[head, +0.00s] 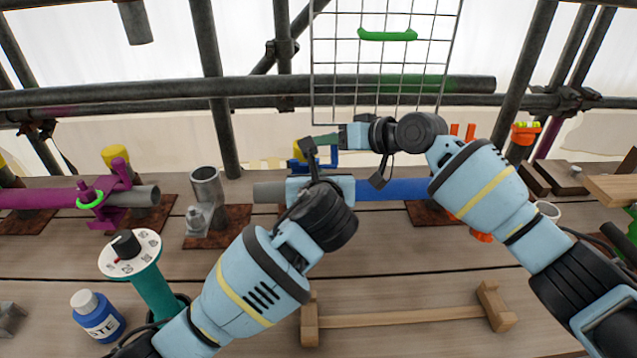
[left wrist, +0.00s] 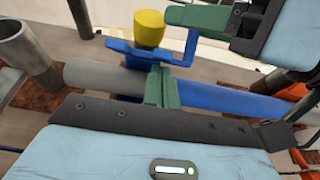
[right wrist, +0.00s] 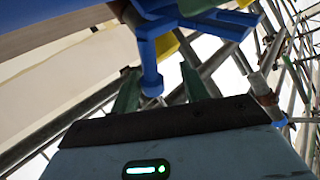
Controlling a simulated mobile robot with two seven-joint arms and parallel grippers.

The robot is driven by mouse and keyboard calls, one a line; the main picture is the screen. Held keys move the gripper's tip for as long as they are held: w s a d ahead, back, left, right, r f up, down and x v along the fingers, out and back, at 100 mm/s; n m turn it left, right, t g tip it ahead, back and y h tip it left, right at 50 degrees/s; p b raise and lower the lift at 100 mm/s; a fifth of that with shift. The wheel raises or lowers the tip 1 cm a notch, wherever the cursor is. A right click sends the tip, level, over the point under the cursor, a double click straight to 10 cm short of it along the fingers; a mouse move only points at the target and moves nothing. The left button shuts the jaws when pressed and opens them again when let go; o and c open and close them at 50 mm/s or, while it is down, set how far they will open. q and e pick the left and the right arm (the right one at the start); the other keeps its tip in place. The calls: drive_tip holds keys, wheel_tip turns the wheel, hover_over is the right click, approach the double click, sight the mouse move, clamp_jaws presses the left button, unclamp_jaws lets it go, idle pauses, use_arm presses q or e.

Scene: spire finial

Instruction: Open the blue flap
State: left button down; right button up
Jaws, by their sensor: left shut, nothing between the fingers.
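The blue flap (left wrist: 130,52) has a yellow knob (left wrist: 150,28) and sits by a blue pipe sleeve (left wrist: 235,100) on a grey pipe. In the head view the flap is largely hidden behind my grippers. My left gripper (left wrist: 165,86) is shut and empty, its green fingertips over the pipe, close in front of the flap; contact is unclear. My right gripper (right wrist: 158,80) is open at the flap's far end. In the right wrist view, a blue peg (right wrist: 150,72) of the flap shows between its spread green fingers, with no clear grip.
A purple clamp (head: 108,195) with a green ring stands left. A teal dial post (head: 150,285) and a blue bottle (head: 97,318) stand front left. A wire mesh panel (head: 385,60) with a green handle hangs behind. Scaffold tubes cross the back. Planks between are partly clear.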

use_arm(q)
drive_tip(key=shift+f, duration=0.1)
use_arm(e)
drive_tip(key=v, duration=1.2)
